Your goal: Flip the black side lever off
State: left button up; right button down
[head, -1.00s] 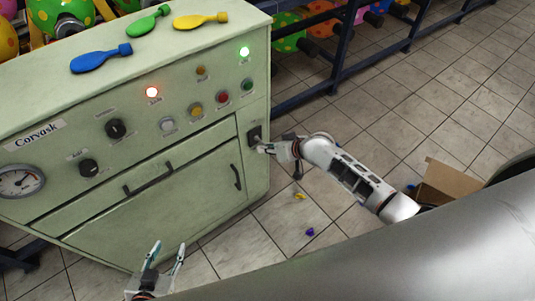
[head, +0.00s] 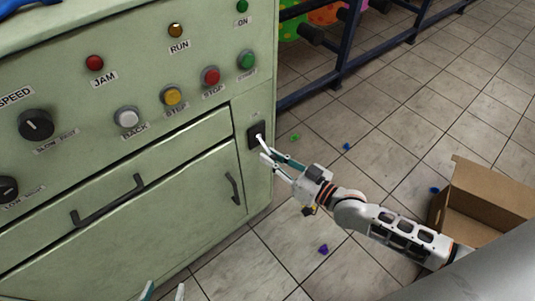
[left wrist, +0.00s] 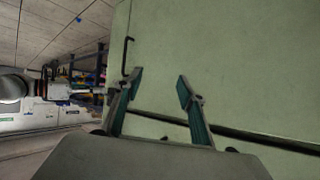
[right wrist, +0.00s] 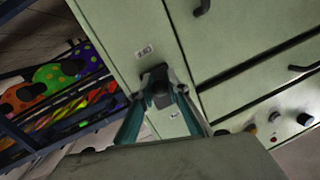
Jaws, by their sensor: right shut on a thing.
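The black side lever (head: 256,134) is on the narrow right side of the green machine (head: 190,140), in a dark mount. In the right wrist view the dark lever (right wrist: 160,84) sits between the fingertips. My right gripper (head: 267,155) is at the lever, coming from the lower right, and is shut on it. The fingers partly hide the lever, so its exact tilt is hard to tell. My left gripper (left wrist: 160,85) is open and empty in front of the machine's lower front. Only its fingertips show at the bottom of the head view.
The JAM lamp (head: 94,62), RUN lamp (head: 175,30) and ON lamp (head: 242,6) look unlit. A cardboard box (head: 485,205) stands on the floor at the right. Small scraps lie on the tiles, including a purple one (head: 323,249). A dark blue rack (head: 345,45) stands behind.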

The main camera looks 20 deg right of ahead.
jog(key=shift+a+f+t+b, duration=0.1)
jog(key=shift+f+t+b, duration=0.4)
jog(key=shift+f+b, duration=0.5)
jog(key=shift+w+r+y+b, duration=0.1)
jog(key=shift+r+y+b, duration=0.1)
jog(key=shift+y+b, duration=0.15)
pick_arm(q)
jog(key=shift+n+t+h, duration=0.4)
jog(key=shift+n+h, duration=0.1)
jog(key=shift+n, duration=0.1)
jog(key=d+r, duration=0.1)
jog(key=w+d+r, duration=0.1)
jog(key=d, duration=0.1)
jog(key=shift+w+d, duration=0.15)
pick_arm(e)
jog(key=shift+w+r, duration=0.1)
jog(key=shift+r, duration=0.15)
pick_arm(q)
jog(key=shift+r, duration=0.1)
pick_arm(e)
jog(key=c, duration=1.9)
grip_release()
jog(key=shift+r, duration=0.1)
jog(key=v, duration=1.2)
jog(key=shift+f, duration=0.3)
